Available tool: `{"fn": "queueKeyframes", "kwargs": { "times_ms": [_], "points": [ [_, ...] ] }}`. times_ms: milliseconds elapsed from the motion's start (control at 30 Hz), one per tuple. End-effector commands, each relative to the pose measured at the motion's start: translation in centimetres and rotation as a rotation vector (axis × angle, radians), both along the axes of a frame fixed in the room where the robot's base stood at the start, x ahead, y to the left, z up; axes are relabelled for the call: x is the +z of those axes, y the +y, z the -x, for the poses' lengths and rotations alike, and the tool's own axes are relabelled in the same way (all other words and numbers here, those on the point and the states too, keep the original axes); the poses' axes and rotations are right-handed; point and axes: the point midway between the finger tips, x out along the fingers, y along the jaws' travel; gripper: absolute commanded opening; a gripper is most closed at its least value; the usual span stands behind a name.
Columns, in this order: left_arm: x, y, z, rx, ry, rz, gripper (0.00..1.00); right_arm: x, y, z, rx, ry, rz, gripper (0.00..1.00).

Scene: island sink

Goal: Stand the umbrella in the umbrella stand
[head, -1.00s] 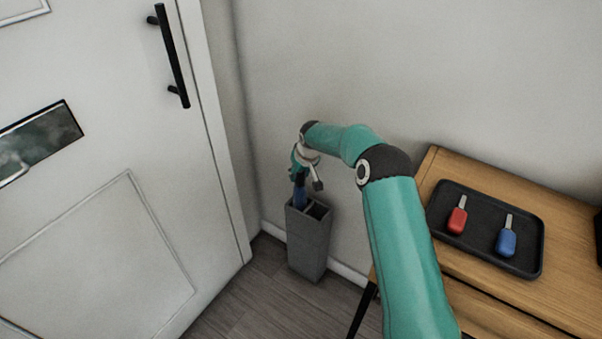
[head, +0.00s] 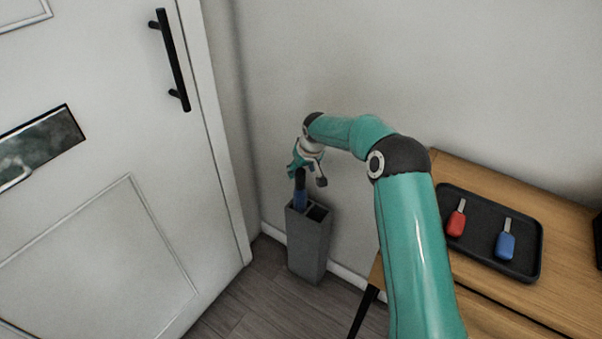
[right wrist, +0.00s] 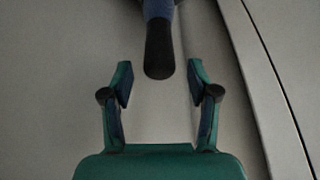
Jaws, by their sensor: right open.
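The umbrella (head: 300,198), blue with a black handle, stands upright in the left compartment of the grey umbrella stand (head: 308,245). Only its upper part shows above the rim. My right gripper (head: 297,168) is above the stand, close to the handle. In the right wrist view the right gripper (right wrist: 160,85) is open, its two fingers apart with nothing between them. The black handle (right wrist: 159,50) lies just beyond the fingertips, apart from them. My left gripper is not in view.
The stand's right compartment (head: 318,213) looks empty. A white door (head: 110,190) with a black handle is at left. A wooden table (head: 480,290) at right holds a black tray (head: 455,192) with a red key (head: 456,222) and a blue key (head: 505,244).

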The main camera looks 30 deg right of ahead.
Motion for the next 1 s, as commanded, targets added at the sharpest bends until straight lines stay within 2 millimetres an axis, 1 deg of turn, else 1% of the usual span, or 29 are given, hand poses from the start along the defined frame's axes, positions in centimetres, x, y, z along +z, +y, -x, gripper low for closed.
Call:
{"fn": "queueKeyframes", "kwargs": {
  "times_ms": [33,100,200,300,500,600,667,767,867,900,967,1000],
  "points": [
    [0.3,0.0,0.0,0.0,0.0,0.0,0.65,1.3,0.1,0.4,0.0,-0.002,0.0,0.6],
    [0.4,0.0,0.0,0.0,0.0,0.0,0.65,2.6,0.2,1.0,0.0,-0.001,0.0,0.6],
    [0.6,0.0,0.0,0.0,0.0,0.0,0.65,4.3,0.2,1.7,-0.001,-0.001,0.0,0.6],
    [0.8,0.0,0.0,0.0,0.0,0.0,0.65,5.6,0.3,2.3,-0.001,0.0,0.0,0.6],
    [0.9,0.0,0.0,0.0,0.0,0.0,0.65,6.8,0.5,2.8,0.0,0.001,0.0,0.6],
    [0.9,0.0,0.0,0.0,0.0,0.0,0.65,6.5,0.8,2.9,0.004,0.004,-0.005,0.6],
    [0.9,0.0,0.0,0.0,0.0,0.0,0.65,5.6,1.5,3.0,0.012,0.01,-0.015,0.6],
    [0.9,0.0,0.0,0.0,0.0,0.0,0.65,2.5,4.1,3.7,0.041,0.029,-0.057,0.6],
    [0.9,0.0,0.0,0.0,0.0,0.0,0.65,-2.5,8.7,5.7,0.079,0.062,-0.127,0.6],
    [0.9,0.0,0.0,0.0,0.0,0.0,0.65,-4.8,10.9,7.0,0.093,0.077,-0.162,0.6],
    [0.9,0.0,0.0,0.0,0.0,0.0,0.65,-8.2,14.6,9.6,0.108,0.106,-0.218,0.6],
    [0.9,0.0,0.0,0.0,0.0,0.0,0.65,-10.3,16.9,11.8,0.114,0.127,-0.254,0.6]
  ]
}}
